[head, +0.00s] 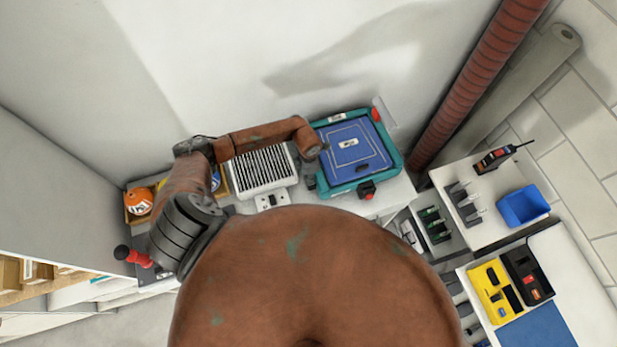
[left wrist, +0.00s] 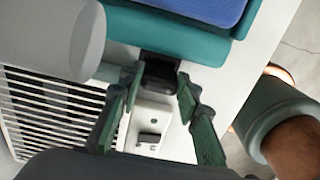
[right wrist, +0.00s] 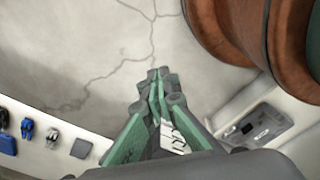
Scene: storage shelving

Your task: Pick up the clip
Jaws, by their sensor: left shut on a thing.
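A small black block, which I take to be the clip (left wrist: 160,74), sits between the fingertips of my left gripper (left wrist: 158,84) in the left wrist view. The green fingers are closed on its sides, near the edge of the teal tray. I cannot tell whether it is clear of the surface below. In the head view my left arm reaches over the ribbed box, and its fingers and the clip cannot be made out. My right gripper (right wrist: 160,85) has its green fingers together, with nothing clear between the tips, over the floor.
The teal tray with a blue panel (head: 350,155) stands right of the ribbed white box (head: 262,170). A small white device (head: 271,200) is in front of that box. On the right are a blue bin (head: 522,206) and a yellow case (head: 494,290). A red pipe (head: 477,85) rises behind.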

